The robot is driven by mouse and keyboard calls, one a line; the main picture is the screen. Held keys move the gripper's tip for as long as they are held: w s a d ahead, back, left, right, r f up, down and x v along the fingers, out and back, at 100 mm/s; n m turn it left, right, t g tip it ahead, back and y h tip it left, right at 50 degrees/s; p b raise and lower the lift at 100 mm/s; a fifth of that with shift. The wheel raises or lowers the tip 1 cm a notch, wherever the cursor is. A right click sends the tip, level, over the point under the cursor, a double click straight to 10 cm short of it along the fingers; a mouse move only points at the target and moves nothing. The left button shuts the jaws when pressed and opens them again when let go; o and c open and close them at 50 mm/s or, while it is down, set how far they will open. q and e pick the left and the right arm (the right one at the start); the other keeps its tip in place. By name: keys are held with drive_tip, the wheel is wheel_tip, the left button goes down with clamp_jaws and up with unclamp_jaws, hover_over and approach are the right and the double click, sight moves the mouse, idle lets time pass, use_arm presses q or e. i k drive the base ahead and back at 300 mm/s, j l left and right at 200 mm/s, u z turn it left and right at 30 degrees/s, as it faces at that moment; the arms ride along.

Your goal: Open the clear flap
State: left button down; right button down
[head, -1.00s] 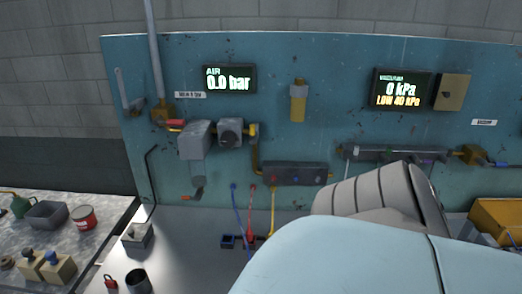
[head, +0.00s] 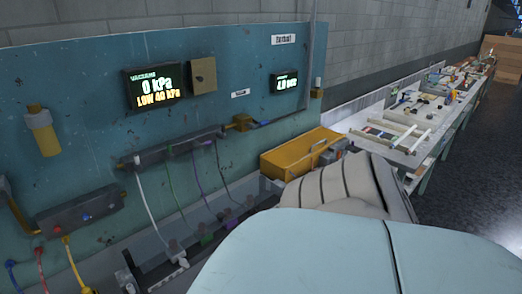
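I cannot make out a clear flap in the head view. A teal panel (head: 260,80) carries a dark vacuum display (head: 152,86) reading 0 kPa and LOW 40 kPa, with a tan box (head: 203,75) beside it. A smaller display (head: 284,83) sits further right. A grey manifold bar (head: 170,147) has white, green and purple lines hanging from it. A yellow box (head: 300,152) stands at the panel's right end. My pale blue and grey arm parts fill the bottom middle and hide what lies behind them. Neither gripper shows.
A dark manifold block (head: 80,214) with red, yellow and blue lines is at lower left. A yellow cylinder fitting (head: 43,131) is above it. A long bench (head: 372,122) with small items runs away at right. The dark floor (head: 470,175) beside it looks clear.

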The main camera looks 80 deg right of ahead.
sight(213, 211)
drive_tip(key=z, duration=1.75)
